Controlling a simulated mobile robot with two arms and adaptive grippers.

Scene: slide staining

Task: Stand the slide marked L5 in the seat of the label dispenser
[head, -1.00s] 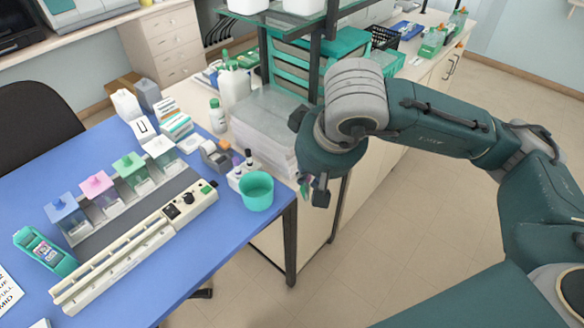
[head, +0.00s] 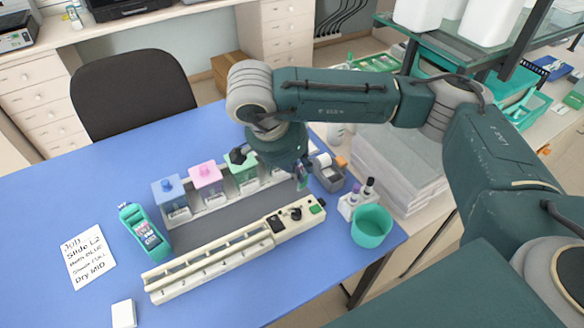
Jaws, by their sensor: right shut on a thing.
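My right gripper (head: 300,181) points down over the back right of the blue table, close beside the grey label dispenser (head: 329,175), on its left. It is shut on a small thin thing with a coloured end, which looks like a slide; its marking is too small to read. The gripper and the thing appear raised, and I cannot tell if they touch anything. The dispenser has a white roll and an orange part; its seat is not clearly visible. My left gripper is not in view.
Blue, pink and green-lidded staining jars (head: 206,181) stand left of the gripper. A long cream rail (head: 235,252), a green cup (head: 371,227), small bottles (head: 356,198), a green handheld device (head: 146,230) and a card (head: 89,256) are nearby.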

